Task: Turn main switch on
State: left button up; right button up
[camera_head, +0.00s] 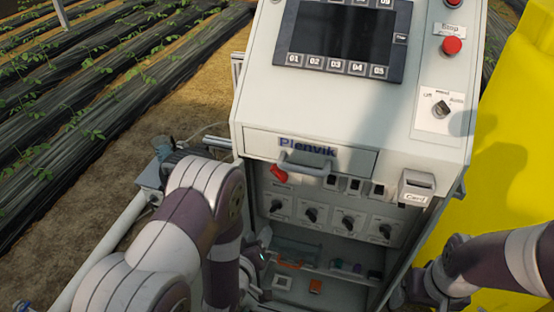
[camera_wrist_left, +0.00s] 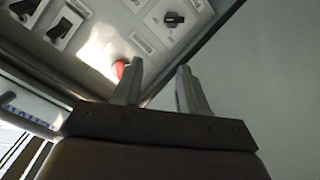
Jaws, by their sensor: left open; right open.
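A red rotary switch handle (camera_head: 279,173), which looks like the main switch, sits on the cabinet front at the left, just below the drawer handle. It is tilted diagonally; its position label is not readable. In the left wrist view a small red part (camera_wrist_left: 119,68), likely the same handle, shows just beyond one fingertip. My left gripper (camera_wrist_left: 158,76) is open and empty, its fingers pointing at the panel; contact cannot be told. In the head view my left arm largely hides that gripper. My right gripper (camera_head: 406,289) is open at the lower right, away from the switch.
Several black knobs (camera_head: 310,215) line the panel below. The drawer handle (camera_head: 305,167) and card holder (camera_head: 416,187) stick out. A screen (camera_head: 345,36), red stop button (camera_head: 452,45) and selector (camera_head: 441,109) are above. A yellow tank (camera_head: 515,150) stands right.

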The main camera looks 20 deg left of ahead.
aim_at(276, 174)
pick_arm(q)
notch_tip(276, 174, up, 7)
jog(key=w+n+t, duration=0.2)
jog(key=t, duration=0.2)
jog(key=w, duration=0.5)
jog(key=w+p, duration=0.1)
jog(key=w, duration=0.5)
jog(key=shift+w+d+f+p, duration=0.1)
jog(key=shift+d+p, duration=0.1)
jog(key=shift+p, duration=0.1)
jog(key=shift+w, duration=0.6)
pick_arm(e)
jog(key=shift+w+r, duration=0.1)
jog(key=shift+r, duration=0.8)
pick_arm(q)
grip_shut()
